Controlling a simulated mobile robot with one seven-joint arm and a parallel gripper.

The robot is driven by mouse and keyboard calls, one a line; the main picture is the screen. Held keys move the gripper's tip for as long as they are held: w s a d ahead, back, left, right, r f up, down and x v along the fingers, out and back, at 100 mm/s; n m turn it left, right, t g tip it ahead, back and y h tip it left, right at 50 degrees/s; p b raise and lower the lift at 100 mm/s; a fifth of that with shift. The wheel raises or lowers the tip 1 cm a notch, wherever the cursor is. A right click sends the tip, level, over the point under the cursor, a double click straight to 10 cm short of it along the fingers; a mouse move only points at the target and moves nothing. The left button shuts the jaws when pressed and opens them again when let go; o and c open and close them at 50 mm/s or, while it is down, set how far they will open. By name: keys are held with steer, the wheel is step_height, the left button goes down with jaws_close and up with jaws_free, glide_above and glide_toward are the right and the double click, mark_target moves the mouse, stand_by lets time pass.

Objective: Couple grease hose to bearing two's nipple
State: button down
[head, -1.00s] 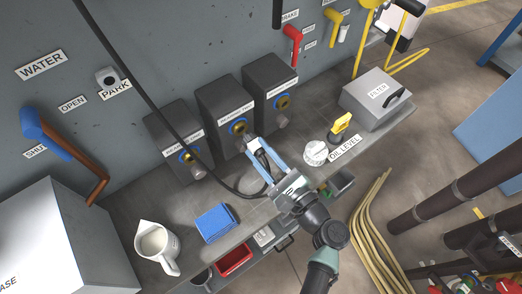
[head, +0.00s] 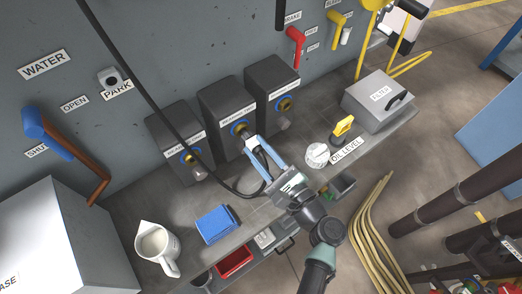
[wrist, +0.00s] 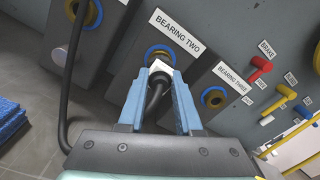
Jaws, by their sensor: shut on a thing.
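Bearing two is the middle grey block (head: 222,103) of a row of three on the wall. It is labelled in the wrist view (wrist: 186,20), with a blue ring around its fitting (wrist: 160,50). My gripper (head: 250,139) is shut on the end of the black grease hose (head: 209,166), right at the front of bearing two. In the wrist view the blue fingers hold a pale coupler (wrist: 160,67), with the hose (wrist: 153,97) curving down from it. The coupler hides the nipple, so I cannot tell whether it is seated.
Bearing three's block (head: 270,80) stands close on the right and another bearing block (head: 173,132) on the left.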

steer(key=shift+w+a, duration=0.4)
steer(key=shift+w, duration=0.15)
steer(key=c, duration=0.5)
jaws_free()
steer(key=b+v, duration=0.1)
steer(key=v, duration=1.2)
